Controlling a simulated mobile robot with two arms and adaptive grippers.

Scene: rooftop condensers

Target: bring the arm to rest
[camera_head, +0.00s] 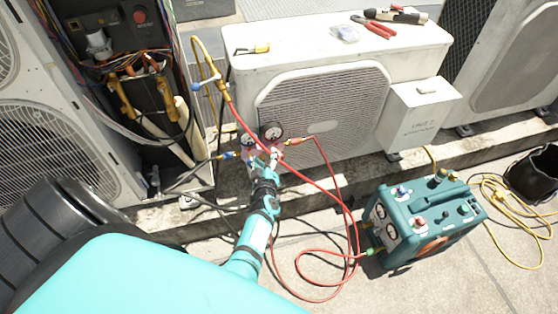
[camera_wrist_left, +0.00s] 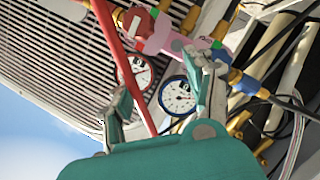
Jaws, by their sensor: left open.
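My left gripper (camera_head: 264,160) is open in front of the manifold gauge set. In the left wrist view its two fingers (camera_wrist_left: 160,80) stand apart, with a red hose (camera_wrist_left: 128,65) crossing between them. The manifold has a pink body (camera_wrist_left: 205,45), a red-rimmed gauge (camera_wrist_left: 137,72) and a blue-rimmed gauge (camera_wrist_left: 178,96). In the head view one gauge (camera_head: 273,131) shows above the gripper, against the white condenser (camera_head: 330,85). I cannot tell whether the fingers touch the manifold. My right gripper is in neither view.
An open electrical unit (camera_head: 130,90) with wires and pipes stands at left. A teal recovery machine (camera_head: 425,220) sits on the floor at right, with red and yellow hoses around it. Tools (camera_head: 380,25) lie on the condenser top. A black bucket (camera_head: 535,175) stands far right.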

